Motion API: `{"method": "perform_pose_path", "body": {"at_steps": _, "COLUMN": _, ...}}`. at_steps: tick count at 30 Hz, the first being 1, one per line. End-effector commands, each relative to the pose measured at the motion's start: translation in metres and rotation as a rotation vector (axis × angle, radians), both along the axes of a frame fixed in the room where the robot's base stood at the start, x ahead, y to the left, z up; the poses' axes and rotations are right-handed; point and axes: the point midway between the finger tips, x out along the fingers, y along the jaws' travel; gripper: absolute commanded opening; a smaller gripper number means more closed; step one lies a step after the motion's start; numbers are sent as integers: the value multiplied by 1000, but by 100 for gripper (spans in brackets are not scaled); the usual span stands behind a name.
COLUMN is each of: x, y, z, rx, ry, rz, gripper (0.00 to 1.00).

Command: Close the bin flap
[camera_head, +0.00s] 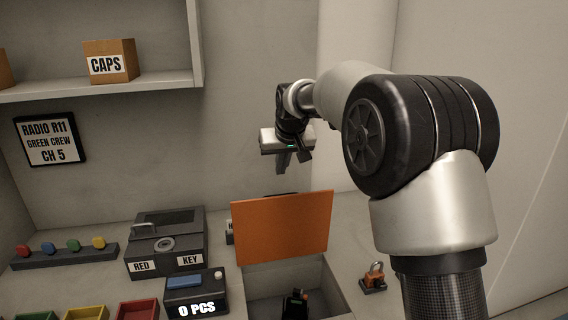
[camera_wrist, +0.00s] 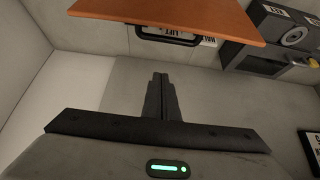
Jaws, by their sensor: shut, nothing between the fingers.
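The bin flap (camera_head: 283,228) is an orange panel standing raised at the back of an open grey bin (camera_head: 338,293) in the head view. A dark radio-like object (camera_head: 296,303) is inside the bin. In the wrist view the orange flap (camera_wrist: 180,18) crosses the top, with a dark handle (camera_wrist: 168,36) on its underside. My gripper (camera_head: 283,168) hangs above and behind the flap, apart from it. Its fingers (camera_wrist: 160,82) are together with nothing between them. The lower part of the bin is cut off by the frame.
A grey key box (camera_head: 166,251) and a counter reading 0 PCS (camera_head: 196,295) stand left of the bin. A small orange padlock (camera_head: 374,277) is to the right. Coloured trays (camera_head: 86,313) line the front left. A shelf (camera_head: 110,87) with a CAPS box (camera_head: 109,60) is above.

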Motion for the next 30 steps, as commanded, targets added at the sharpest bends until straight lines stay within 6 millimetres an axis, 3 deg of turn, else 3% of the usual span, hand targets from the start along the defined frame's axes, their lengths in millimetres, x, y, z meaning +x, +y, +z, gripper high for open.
{"method": "perform_pose_path", "body": {"at_steps": 9, "x": 30, "y": 8, "z": -51, "rx": -1, "ry": 3, "rz": -1, "gripper": 0}}
{"method": "perform_pose_path", "body": {"at_steps": 18, "x": -3, "y": -1, "z": -55, "rx": -1, "ry": 1, "rz": -1, "gripper": 0}}
{"method": "perform_pose_path", "body": {"at_steps": 30, "x": -8, "y": -3, "z": -57, "rx": 0, "ry": 0, "rz": -1, "gripper": 0}}
